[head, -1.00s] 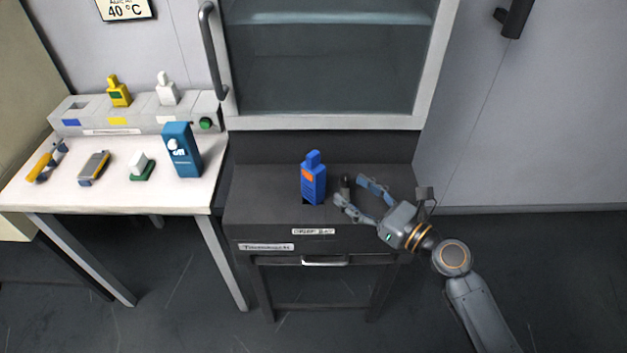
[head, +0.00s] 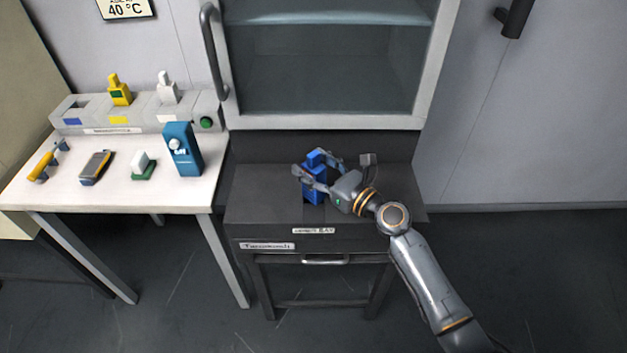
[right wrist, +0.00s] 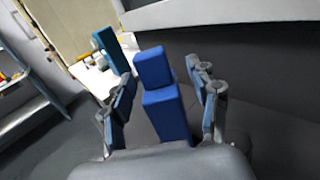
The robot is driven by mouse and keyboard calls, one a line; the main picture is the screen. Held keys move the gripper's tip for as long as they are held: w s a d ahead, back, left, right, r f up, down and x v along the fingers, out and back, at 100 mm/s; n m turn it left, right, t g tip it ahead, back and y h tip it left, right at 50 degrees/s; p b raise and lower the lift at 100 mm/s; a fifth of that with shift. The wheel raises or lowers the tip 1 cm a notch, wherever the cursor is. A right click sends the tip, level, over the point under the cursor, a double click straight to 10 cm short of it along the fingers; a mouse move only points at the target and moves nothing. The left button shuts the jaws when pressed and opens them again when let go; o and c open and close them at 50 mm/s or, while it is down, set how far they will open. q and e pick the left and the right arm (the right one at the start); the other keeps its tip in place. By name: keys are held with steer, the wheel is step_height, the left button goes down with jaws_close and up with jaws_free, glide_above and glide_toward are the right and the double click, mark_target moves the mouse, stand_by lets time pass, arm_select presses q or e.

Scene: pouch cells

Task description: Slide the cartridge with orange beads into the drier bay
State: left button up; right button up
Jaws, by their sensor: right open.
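The blue cartridge (head: 313,192) stands upright on the dark cabinet top (head: 262,190). Its orange window is hidden behind my gripper in the head view. It also shows between the fingers in the right wrist view (right wrist: 166,105). My right gripper (head: 311,171) is open, with one finger on each side of the cartridge. In the right wrist view a gap shows on both sides, wider on the right. Whether the cartridge's foot sits in a slot is hidden. My left gripper is out of view.
A grey block (head: 98,130) on the white table (head: 115,200) holds a yellow cartridge (head: 120,90) and a white one (head: 167,88); its blue-marked place is empty. A teal bottle-like box (head: 182,150) stands nearby. A glass-fronted cabinet (head: 320,122) stands behind.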

jaws_close()
steer(key=shift+r, duration=0.1)
stand_by(0.3)
